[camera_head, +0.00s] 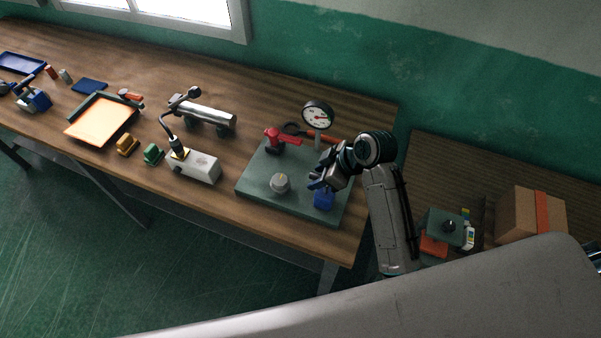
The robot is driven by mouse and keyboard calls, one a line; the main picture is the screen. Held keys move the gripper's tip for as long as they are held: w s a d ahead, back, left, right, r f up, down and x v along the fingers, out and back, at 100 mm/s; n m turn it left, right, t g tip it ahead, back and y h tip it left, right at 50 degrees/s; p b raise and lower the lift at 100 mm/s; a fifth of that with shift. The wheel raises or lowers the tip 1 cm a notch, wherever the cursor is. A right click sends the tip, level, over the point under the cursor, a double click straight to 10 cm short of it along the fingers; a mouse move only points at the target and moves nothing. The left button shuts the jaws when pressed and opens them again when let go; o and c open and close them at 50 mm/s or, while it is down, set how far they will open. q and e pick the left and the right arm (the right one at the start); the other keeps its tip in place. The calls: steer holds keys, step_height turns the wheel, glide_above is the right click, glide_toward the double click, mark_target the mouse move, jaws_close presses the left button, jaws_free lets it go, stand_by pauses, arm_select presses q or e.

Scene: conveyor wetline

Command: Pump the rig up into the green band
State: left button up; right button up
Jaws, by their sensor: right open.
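The rig is a grey-green base plate (252,182) near the right end of the wooden bench. A round dial gauge (317,116) with a white face and dark rim stands on a post at its back. Its needle and coloured band are too small to read. A red fitting (273,138) sits at the back left of the plate, and a pale round knob (280,183) near its front. A blue block (323,199) stands at the front right. My right gripper (317,184) is open just above the blue block; I cannot tell whether they touch. My left gripper is out of view.
A cardboard box (517,213) stands on the lower right surface.

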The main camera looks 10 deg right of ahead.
step_height(320, 180, up, 3)
steer(key=shift+f+p, duration=0.2)
steer(key=shift+p, duration=0.95)
steer(key=shift+r, duration=2.2)
